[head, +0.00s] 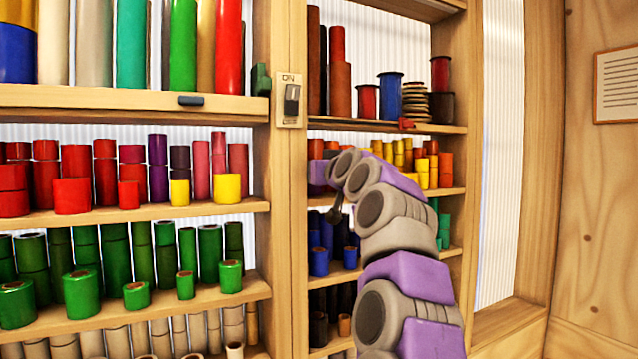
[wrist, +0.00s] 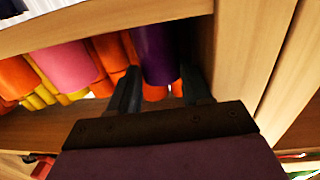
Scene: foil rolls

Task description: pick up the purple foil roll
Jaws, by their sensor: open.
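A purple foil roll (wrist: 155,52) shows in the wrist view, on a shelf beside a wooden post. My gripper (wrist: 160,74) is open, its two dark fingers pointing at the roll, one toward each side of its near end. Whether they touch it I cannot tell. In the head view my purple and grey arm reaches to the right-hand shelves and hides much of that spot. A purple patch shows at the arm's end there; I cannot tell whether it is roll or gripper. Other purple rolls (head: 158,172) stand on the left-hand shelf.
Orange and pink rolls (wrist: 62,62) sit beside the purple one in the wrist view. The wooden post (wrist: 240,60) stands close on its other side. Green rolls (head: 115,255) fill a lower left shelf. A switch (head: 291,100) is on the divider.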

